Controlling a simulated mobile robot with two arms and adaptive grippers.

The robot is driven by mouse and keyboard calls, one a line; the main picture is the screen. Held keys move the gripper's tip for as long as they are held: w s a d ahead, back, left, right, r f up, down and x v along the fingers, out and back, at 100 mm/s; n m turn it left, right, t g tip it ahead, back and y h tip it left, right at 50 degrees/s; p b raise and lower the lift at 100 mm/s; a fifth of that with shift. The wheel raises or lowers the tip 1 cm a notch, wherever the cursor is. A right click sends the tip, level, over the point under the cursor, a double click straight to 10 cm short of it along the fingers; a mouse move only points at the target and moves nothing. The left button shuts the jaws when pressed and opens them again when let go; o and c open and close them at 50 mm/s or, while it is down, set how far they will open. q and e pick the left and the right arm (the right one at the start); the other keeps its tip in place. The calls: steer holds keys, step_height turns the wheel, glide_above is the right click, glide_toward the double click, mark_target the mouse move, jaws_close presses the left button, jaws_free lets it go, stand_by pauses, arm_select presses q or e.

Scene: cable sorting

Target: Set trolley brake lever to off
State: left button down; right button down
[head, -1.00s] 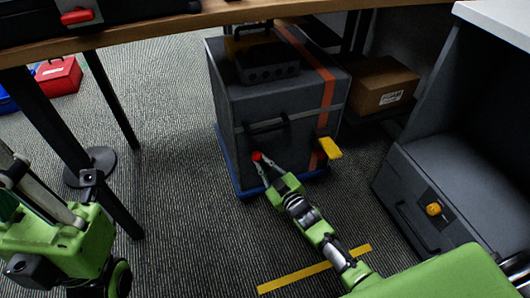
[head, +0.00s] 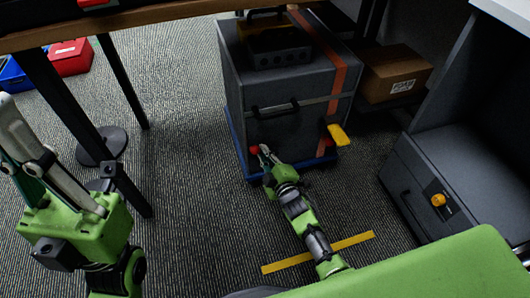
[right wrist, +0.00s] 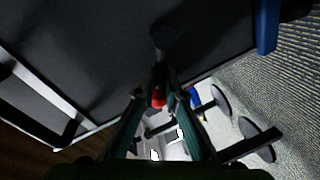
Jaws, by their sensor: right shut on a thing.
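The trolley is a dark grey box on a blue base (head: 235,140), under the table. A red knob (head: 254,150), seemingly the end of the brake lever, shows low on its front, toward the left corner. My right gripper (head: 262,152) is at the knob, its fingers close together. In the right wrist view the red knob (right wrist: 158,97) sits between the fingertips, which are shut on it. The lever's shaft is mostly hidden. A yellow handle (head: 338,134) sticks out from the trolley's right side. My left gripper (head: 25,150) is raised at the far left, away from the trolley; its jaw state is unclear.
A black bar handle (head: 275,108) crosses the trolley's front above the knob. A cardboard box (head: 394,76) is to the right. A dark cabinet (head: 420,180) with an orange knob (head: 438,200) stands further right. Table legs (head: 70,115) stand left.

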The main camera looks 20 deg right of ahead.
steer(key=shift+w+a+r, duration=0.15)
steer(key=shift+a+r, duration=0.35)
steer(key=shift+a, duration=0.1)
steer(key=c, duration=2)
jaws_free()
steer(key=shift+c, duration=0.2)
steer(key=shift+o, duration=0.3)
steer(key=shift+a, duration=0.1)
steer(key=v, duration=1.2)
steer(key=shift+d+f, duration=0.2)
steer(key=shift+f, duration=0.1)
